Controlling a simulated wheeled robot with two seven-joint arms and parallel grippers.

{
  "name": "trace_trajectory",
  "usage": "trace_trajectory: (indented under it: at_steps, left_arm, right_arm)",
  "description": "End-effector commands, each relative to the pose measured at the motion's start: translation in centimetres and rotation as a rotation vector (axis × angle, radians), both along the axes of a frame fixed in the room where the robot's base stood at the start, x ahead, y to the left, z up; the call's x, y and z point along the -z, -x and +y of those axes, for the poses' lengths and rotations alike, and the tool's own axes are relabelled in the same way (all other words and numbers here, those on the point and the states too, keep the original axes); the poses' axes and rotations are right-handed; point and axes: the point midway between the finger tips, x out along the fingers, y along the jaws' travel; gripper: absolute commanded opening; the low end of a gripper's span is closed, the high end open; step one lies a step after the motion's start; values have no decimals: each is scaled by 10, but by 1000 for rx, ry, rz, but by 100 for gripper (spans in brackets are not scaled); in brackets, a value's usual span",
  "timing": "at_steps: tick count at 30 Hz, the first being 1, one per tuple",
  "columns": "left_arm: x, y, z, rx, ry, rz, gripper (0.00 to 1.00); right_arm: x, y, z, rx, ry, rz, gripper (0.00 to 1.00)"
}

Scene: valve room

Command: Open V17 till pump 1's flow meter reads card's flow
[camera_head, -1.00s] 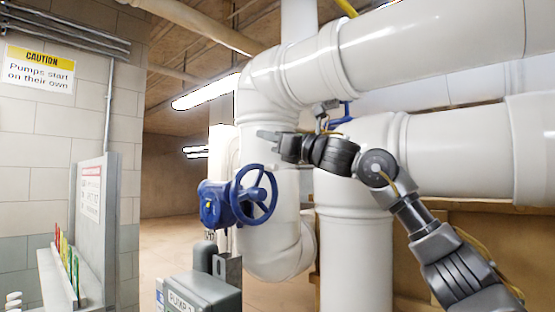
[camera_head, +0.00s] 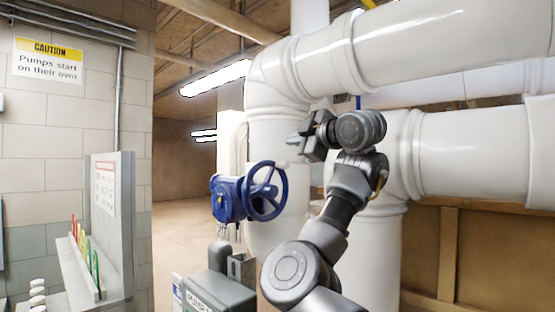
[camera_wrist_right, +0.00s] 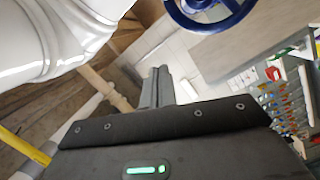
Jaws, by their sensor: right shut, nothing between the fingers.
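A blue valve with a blue handwheel (camera_head: 267,191) stands left of centre, in front of the white pipes; whether it bears the tag V17 cannot be read. The handwheel's rim also shows at the top of the right wrist view (camera_wrist_right: 207,18). My right gripper (camera_head: 293,139) is shut and empty, above and slightly right of the handwheel, apart from it. Its fingers (camera_wrist_right: 158,86) lie together in the right wrist view. A grey box with a partly cut-off PUMP label (camera_head: 200,303) is below the valve. I cannot make out a flow meter or the card's reading. My left gripper is not in view.
Large white pipes (camera_head: 460,150) fill the right side, close behind my right arm. A grey panel with a notice (camera_head: 104,185) and a shelf with coloured cards (camera_head: 86,250) stand at left. A caution sign (camera_head: 48,62) is on the wall. Open floor shows left of the valve.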

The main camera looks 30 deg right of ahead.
Motion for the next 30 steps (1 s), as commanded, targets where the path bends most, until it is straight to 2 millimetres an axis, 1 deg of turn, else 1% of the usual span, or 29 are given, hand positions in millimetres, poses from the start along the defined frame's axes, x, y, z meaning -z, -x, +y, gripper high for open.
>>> trace_trajectory:
  at_steps: [1, 4, 10, 14, 17, 24, 29, 30]
  left_arm:
    - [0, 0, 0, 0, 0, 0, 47]
    - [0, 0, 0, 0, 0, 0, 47]
    - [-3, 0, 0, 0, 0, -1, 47]
    - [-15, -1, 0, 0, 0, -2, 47]
    - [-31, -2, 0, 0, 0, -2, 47]
    - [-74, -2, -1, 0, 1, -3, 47]
    - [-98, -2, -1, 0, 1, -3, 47]
    - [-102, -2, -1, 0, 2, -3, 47]
  right_arm:
    - [7, 1, -1, 13, -14, 43, 0]
    - [17, 2, -4, 31, -51, 102, 0]
    - [17, 0, -4, 33, -71, 108, 0]
    - [15, -11, -3, 33, -68, 109, 0]
    - [15, -25, -1, 33, -67, 111, 0]
    - [19, -70, 3, 36, -64, 113, 0]
    - [24, -98, 7, 34, -65, 111, 0]
    - [28, -101, 2, 34, -69, 109, 0]
